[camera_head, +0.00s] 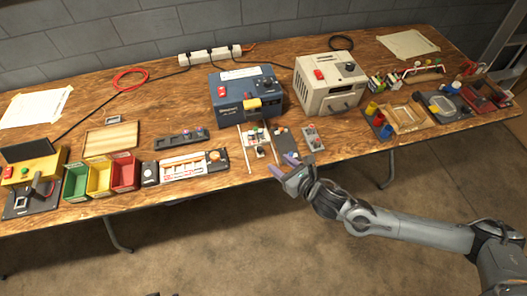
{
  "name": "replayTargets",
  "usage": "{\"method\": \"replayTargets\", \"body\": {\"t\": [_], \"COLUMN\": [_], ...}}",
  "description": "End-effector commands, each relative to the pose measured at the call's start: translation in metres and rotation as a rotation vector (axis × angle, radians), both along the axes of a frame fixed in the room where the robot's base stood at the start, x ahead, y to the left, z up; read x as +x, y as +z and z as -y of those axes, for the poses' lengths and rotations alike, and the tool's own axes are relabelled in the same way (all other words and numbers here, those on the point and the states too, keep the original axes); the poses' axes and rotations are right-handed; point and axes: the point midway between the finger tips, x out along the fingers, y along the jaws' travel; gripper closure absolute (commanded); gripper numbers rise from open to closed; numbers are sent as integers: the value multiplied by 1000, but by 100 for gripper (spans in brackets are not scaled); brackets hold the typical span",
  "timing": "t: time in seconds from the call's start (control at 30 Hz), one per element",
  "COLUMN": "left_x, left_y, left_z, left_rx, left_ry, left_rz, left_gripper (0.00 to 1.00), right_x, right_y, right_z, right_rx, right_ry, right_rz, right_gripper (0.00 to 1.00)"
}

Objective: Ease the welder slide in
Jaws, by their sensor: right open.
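A dark blue welder-like box (245,94) with dials and a yellow piece (252,105) on its front stands at the back middle of the table. In front of it, a pale slide-like tray (257,139) with small knobs sticks out toward the table's front edge. I cannot tell exactly how far it is out or which part is the slide. My right gripper (287,166) is open near the front edge, in front of and slightly right of this tray, apparently apart from it. No object shows between its fingers. My left gripper is not in view.
A cream box (330,83) stands right of the blue one. A small grey switch plate (313,138) lies close to my right gripper. Green, yellow and red bins (100,179) stand at left, and a tan tray (406,117) at right. A power strip (209,55) lies behind.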

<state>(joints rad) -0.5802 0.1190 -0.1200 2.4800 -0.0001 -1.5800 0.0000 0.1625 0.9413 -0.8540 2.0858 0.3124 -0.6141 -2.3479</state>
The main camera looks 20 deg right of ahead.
Motion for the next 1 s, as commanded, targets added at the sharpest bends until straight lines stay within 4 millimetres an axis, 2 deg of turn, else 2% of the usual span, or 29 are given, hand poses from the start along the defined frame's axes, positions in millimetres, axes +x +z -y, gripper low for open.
{"method": "replayTargets", "body": {"t": [0.27, 0.7, 1.0], "left_x": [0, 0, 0], "left_y": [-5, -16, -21], "left_z": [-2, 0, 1], "left_rx": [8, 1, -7], "left_ry": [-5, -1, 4], "left_rz": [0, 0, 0], "left_gripper": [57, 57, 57], "right_x": [20, 69, 89], "right_y": [-9, -30, -38], "right_z": [-6, -18, -23], "right_rx": [1, 2, 0], "right_ry": [0, -1, -2], "right_rz": [2, 1, 0], "right_gripper": [50, 50, 50]}}
